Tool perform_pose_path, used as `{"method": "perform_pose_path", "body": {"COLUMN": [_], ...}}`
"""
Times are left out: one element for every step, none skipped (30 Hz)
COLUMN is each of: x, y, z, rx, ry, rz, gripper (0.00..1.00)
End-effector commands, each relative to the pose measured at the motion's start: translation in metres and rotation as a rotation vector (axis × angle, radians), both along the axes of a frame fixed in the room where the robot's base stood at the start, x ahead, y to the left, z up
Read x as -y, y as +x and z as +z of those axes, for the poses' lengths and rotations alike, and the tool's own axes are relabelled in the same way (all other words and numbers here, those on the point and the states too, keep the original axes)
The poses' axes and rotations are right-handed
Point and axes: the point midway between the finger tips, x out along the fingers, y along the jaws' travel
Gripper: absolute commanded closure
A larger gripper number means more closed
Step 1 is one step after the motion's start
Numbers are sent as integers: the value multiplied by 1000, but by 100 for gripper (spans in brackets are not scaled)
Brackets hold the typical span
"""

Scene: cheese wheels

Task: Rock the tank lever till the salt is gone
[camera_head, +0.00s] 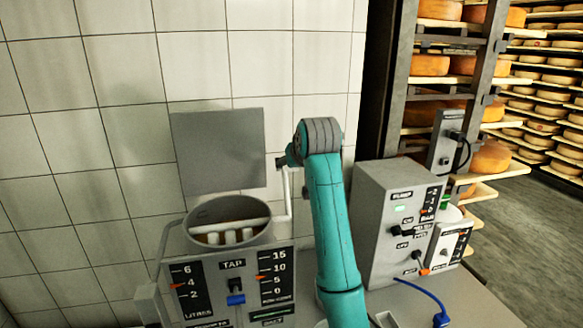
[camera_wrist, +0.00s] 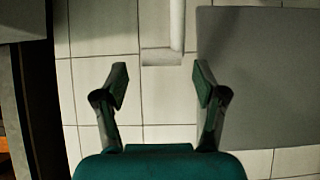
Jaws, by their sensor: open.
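The round metal tank (camera_head: 195,228) stands at lower centre in the head view, with white bars across its mouth. A pale upright rod, apparently the lever (camera_head: 288,195), rises at its right side. In the wrist view the pale rod (camera_wrist: 177,25) comes down from the top edge, ending at a light block, between the lines of my two fingers. My gripper (camera_wrist: 161,84) is open, with nothing between its fingertips. In the head view my teal arm hides most of the gripper beside the rod's top. No salt can be made out.
A TAP panel (camera_head: 232,282) with orange-pointer scales fronts the tank. A grey board (camera_head: 218,150) is behind it. A grey pump box (camera_head: 385,225) with switches stands right of my arm. Cheese shelves (camera_head: 455,80) are at back right; a blue cable (camera_head: 425,295) lies front right.

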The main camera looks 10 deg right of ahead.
Motion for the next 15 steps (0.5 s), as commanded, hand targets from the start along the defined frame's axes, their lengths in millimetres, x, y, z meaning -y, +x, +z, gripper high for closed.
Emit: {"method": "perform_pose_path", "body": {"x": [0, 1, 1, 1, 1, 1, 1, 1, 2, 2, 2, 2, 2, 2, 2], "y": [-9, -14, -20, -25, -29, -34, -38, -41, -45, -48, -50, -53, -55, -56, -57], "z": [7, 11, 16, 19, 22, 26, 29, 31, 34, 36, 38, 40, 41, 42, 43], "rx": [4, 3, 4, 3, 4, 3, 3, 3, 3, 3, 2, 1, 2, 2, 2], "ry": [-1, -1, -1, -1, -1, 0, 0, 0, 0, 0, 0, -1, -1, -1, -1], "rz": [-1, -1, -1, -1, -1, -2, -2, -2, -2, -2, -2, -3, -3, -3, -3], "gripper": [29, 29, 29, 29, 29, 29, 29, 29, 29, 29, 29, 29, 29, 29, 29]}}
